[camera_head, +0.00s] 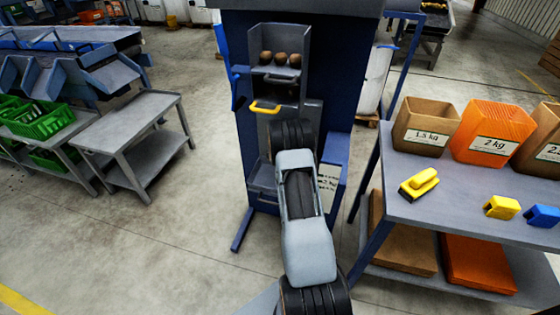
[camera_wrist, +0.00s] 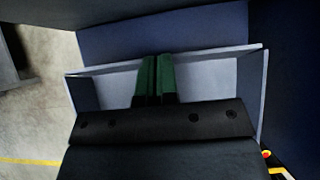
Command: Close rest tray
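The rest tray seems to be the light grey tray low on the front of the blue grader (camera_head: 228,60). In the head view its left part (camera_head: 262,178) shows beside my arm, and the arm hides the rest. In the wrist view a grey, open-topped tray (camera_wrist: 210,72) stands out from a dark blue panel. My gripper (camera_wrist: 158,62) has two green fingers side by side, closed together, in front of or over the tray. Nothing shows between them. I cannot tell whether they touch the tray. The gripper is hidden behind my arm in the head view.
Several potatoes (camera_head: 280,58) lie in the grader's upper bay, above a yellow handle (camera_head: 265,107). A table (camera_head: 455,195) at right holds labelled boxes, including an orange one (camera_head: 492,132). A grey side table (camera_head: 135,122) stands at left, with free floor between it and the grader.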

